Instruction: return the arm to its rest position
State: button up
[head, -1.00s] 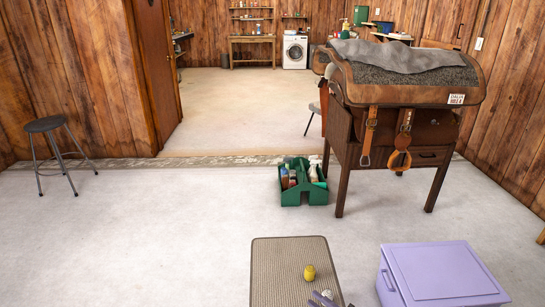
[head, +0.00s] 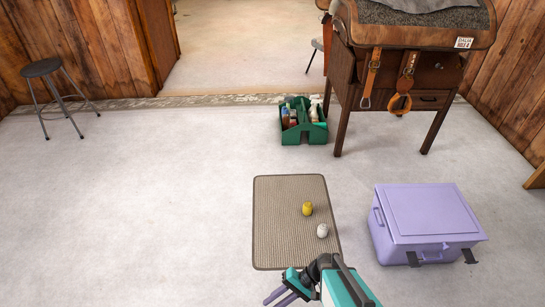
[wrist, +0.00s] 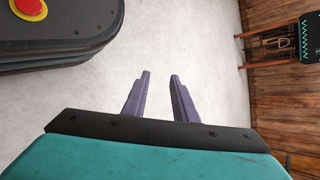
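My arm reaches in from the bottom edge of the head view. My gripper (head: 280,297) is at its lower left end, with purple fingers pointing down and left, just past the near edge of the woven mat. In the wrist view my gripper's (wrist: 160,80) two purple fingers stand apart with only pale floor between them. It is open and holds nothing. The teal gripper body fills the bottom of that view.
The woven mat (head: 275,215) carries a yellow object (head: 307,209) and a white object (head: 323,231). A lilac box (head: 430,215) stands right of it. A green caddy (head: 303,135) and a saddle stand (head: 405,100) are farther back.

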jog(key=s+d+f+h, duration=0.1)
jog(key=s+d+h, duration=0.1)
jog(key=d, duration=0.3)
jog(key=s+d+n+g+h, duration=0.1)
jog(key=s+d+h, duration=0.1)
jog(key=d+h, duration=0.2)
jog(key=s+d+f+n+h, duration=0.1)
jog(key=s+d+h, duration=0.1)
jog(key=d, duration=0.5)
jog(key=shift+s+d+f+h, duration=0.15)
jog(key=shift+s+f+h, duration=0.15)
jog(key=shift+h, duration=0.3)
jog(key=shift+d, duration=0.1)
